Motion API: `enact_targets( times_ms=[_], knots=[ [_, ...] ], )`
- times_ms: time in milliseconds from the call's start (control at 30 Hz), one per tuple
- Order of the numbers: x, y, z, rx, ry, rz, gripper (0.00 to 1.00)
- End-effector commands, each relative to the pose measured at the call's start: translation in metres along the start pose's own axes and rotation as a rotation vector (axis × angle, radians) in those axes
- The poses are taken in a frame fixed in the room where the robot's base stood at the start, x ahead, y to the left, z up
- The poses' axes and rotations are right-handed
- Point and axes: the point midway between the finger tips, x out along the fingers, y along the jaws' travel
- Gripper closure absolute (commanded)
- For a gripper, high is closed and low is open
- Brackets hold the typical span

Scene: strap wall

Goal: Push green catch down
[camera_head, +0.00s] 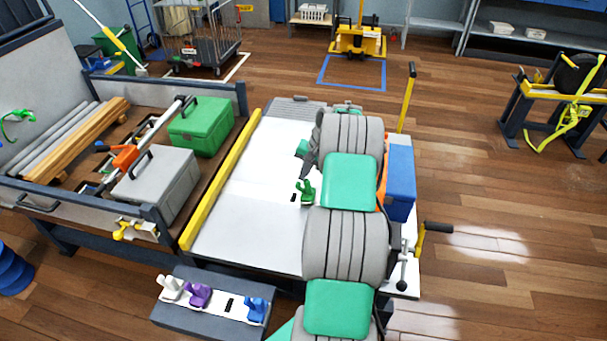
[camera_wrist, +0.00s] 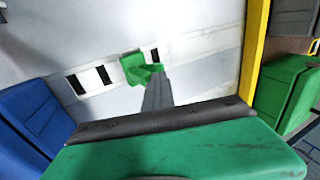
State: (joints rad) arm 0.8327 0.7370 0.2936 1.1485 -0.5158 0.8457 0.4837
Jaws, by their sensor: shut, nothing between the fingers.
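The green catch (camera_head: 306,191) stands up from the white panel, just left of my arm in the head view. In the wrist view the green catch (camera_wrist: 138,68) shows at the upper middle, on a pale strip with dark slots. My gripper (camera_head: 305,177) is shut and empty, with its tip close to the catch in the head view. In the wrist view my gripper (camera_wrist: 157,74) reaches up to the catch's lower right side and overlaps part of it. I cannot tell whether they touch.
A yellow rail (camera_head: 222,180) edges the white panel (camera_head: 232,226) on its left. A grey block (camera_head: 182,313) with white, purple and blue catches stands in front. A blue box (camera_head: 401,180) is right of my arm. A truck bed with a green case (camera_head: 202,125) lies left.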

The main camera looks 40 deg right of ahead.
Motion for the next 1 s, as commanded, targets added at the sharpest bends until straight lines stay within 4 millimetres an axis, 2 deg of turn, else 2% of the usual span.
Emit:
enact_targets(
  times_ms=[33,667,1000],
  knots=[
    [0.019,0.010,0.012,0.019,-0.033,0.008,1.00],
    [0.019,0.010,0.013,0.019,-0.034,0.008,1.00],
    [0.009,0.021,0.009,0.013,-0.024,0.005,1.00]
  ],
)
